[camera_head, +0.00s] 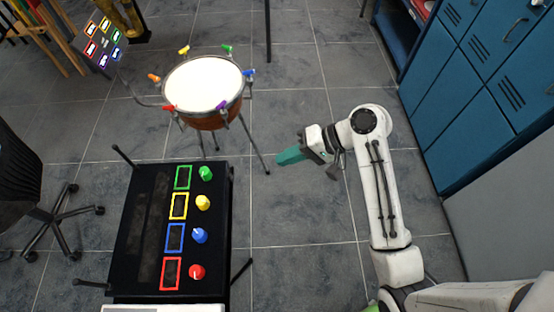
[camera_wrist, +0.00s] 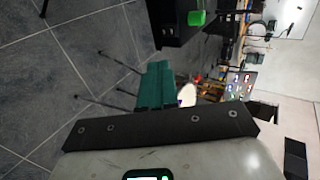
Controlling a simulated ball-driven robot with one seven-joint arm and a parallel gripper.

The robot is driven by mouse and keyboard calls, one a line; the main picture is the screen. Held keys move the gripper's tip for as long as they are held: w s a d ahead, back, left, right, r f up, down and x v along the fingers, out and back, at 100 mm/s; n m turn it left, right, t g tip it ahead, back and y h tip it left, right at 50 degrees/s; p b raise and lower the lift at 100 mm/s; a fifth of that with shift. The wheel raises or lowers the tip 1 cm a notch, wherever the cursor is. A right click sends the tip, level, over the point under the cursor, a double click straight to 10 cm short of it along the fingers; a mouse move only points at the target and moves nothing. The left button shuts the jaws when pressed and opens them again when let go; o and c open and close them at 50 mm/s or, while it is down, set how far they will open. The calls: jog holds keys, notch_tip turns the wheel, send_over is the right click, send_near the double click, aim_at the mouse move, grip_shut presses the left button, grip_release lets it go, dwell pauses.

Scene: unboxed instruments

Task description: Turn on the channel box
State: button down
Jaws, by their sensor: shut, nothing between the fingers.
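The channel box, a black box (camera_head: 143,235) on legs, stands at the lower left in the head view. Its top has four coloured rectangle outlines and a column of knobs: green (camera_head: 206,173), yellow (camera_head: 203,202), blue (camera_head: 200,236) and red (camera_head: 197,272). My gripper (camera_head: 280,158), with teal fingers, is in the air right of the box and apart from it, pointing left. The fingers are shut and empty. In the wrist view the fingers (camera_wrist: 157,85) are together, and part of the black box (camera_wrist: 172,22) with the green knob (camera_wrist: 196,18) shows at the top.
A drum (camera_head: 203,84) with coloured pegs stands on thin legs behind the box. A panel with coloured squares (camera_head: 102,42) is at the upper left. A chair (camera_head: 45,210) is at the left edge. Blue lockers (camera_head: 470,100) line the right. Tiled floor (camera_head: 300,215) is clear between.

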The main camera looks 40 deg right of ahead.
jog(key=shift+d+r, duration=0.1)
dwell(0.3)
jog(key=shift+t+y, duration=0.7)
jog(key=shift+y, duration=0.2)
jog(key=f+b, duration=0.2)
jog(key=s+d+f+b, duration=0.1)
jog(key=f, duration=0.1)
jog(key=shift+d+f+b, duration=0.1)
jog(key=shift+b, duration=0.3)
jog(key=p, duration=0.2)
send_near(230, 176)
notch_tip(230, 176, down, 5)
jog(key=w+a, duration=0.3)
jog(key=shift+w+a+f, duration=0.1)
jog(key=shift+w+a, duration=0.3)
jog(key=shift+a, duration=0.15)
